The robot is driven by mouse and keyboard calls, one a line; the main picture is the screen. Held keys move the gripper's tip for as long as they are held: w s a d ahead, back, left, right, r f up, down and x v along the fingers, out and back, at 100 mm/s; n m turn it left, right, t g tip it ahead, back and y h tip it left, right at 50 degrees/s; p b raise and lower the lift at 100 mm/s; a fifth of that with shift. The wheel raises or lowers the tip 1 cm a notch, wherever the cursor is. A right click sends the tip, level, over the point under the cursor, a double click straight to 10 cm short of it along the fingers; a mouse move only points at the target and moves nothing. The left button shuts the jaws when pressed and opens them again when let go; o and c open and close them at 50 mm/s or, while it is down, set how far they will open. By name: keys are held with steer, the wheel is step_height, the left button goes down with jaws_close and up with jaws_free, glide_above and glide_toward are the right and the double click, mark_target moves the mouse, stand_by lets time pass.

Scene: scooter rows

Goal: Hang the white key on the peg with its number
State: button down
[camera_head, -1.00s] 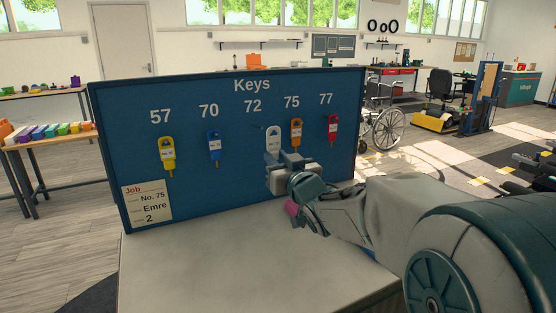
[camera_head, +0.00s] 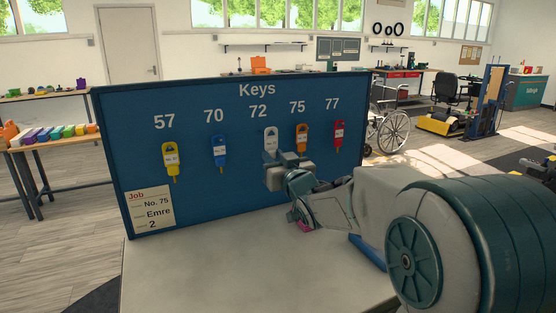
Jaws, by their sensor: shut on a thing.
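The white key (camera_head: 270,139) is upright against the blue key board (camera_head: 193,213), directly below the number 72 (camera_head: 258,112). My gripper (camera_head: 279,160) is shut on its lower part, which the jaws hide. The peg under 72 is hidden behind the key, so I cannot tell whether the key's hole is around it. The key's own number is too small to read.
A yellow key (camera_head: 170,159) hangs under 57, a blue key (camera_head: 219,152) under 70, an orange key (camera_head: 301,138) under 75 close to the white one, and a red key (camera_head: 339,134) under 77. The pale counter (camera_head: 200,275) in front is mostly clear.

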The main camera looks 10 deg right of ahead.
steer(key=w, duration=0.1)
steer(key=w+a+f, duration=0.1)
steer(key=w, duration=0.1)
steer(key=w+a, duration=0.1)
steer(key=w, duration=0.1)
steer(key=shift+w+f, duration=0.25)
steer(key=shift+d+b, duration=0.1)
steer(key=shift+b, duration=0.3)
steer(key=shift+f, duration=0.1)
stand_by(0.6)
steer(key=c, duration=1.1)
jaws_free()
